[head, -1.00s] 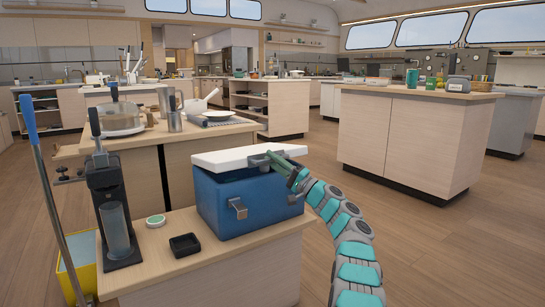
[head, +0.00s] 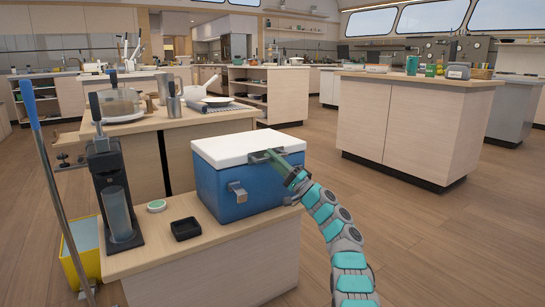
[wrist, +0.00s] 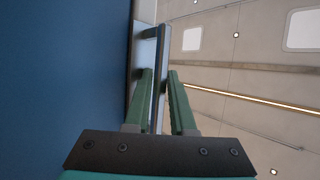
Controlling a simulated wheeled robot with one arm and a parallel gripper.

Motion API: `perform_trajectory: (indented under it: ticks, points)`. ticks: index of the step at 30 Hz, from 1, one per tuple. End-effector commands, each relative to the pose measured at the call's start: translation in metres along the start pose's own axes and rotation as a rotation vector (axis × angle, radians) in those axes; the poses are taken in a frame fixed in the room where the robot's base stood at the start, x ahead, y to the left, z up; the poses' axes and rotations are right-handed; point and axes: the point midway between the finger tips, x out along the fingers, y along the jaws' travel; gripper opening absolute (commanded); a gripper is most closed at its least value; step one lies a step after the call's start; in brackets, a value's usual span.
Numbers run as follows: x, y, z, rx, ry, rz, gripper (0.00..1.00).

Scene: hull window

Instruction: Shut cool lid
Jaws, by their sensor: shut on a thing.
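The cool box (head: 235,192) is blue with metal latches and stands on a wooden counter. Its white lid (head: 245,147) lies flat on the box, with no gap that I can see. My gripper (head: 284,165) is at the box's right side, at the lid's edge. In the wrist view the green fingers of my gripper (wrist: 158,95) are on both sides of a dark bar handle (wrist: 157,65) and closed on it. The blue box wall (wrist: 60,80) fills the left of the wrist view.
On the counter (head: 215,240), left of the box, are a black dispenser (head: 115,195), a small black tray (head: 186,229) and a round green-and-white lid (head: 156,206). A counter with pots (head: 120,103) stands behind. Open floor (head: 450,240) lies to the right.

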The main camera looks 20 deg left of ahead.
Motion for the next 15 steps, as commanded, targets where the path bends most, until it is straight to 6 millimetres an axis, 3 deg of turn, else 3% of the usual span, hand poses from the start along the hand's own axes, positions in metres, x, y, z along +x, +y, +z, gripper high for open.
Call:
perform_trajectory:
  ticks: [5, 6, 15]
  points:
    - [0.0017, 0.0027, 0.0023, 0.002, -0.002, 0.001, 0.0]
    - [0.0017, 0.0027, 0.0023, 0.002, -0.001, 0.001, 0.25]
    - [0.0, 0.0021, 0.0021, 0.0, -0.002, 0.0, 0.25]
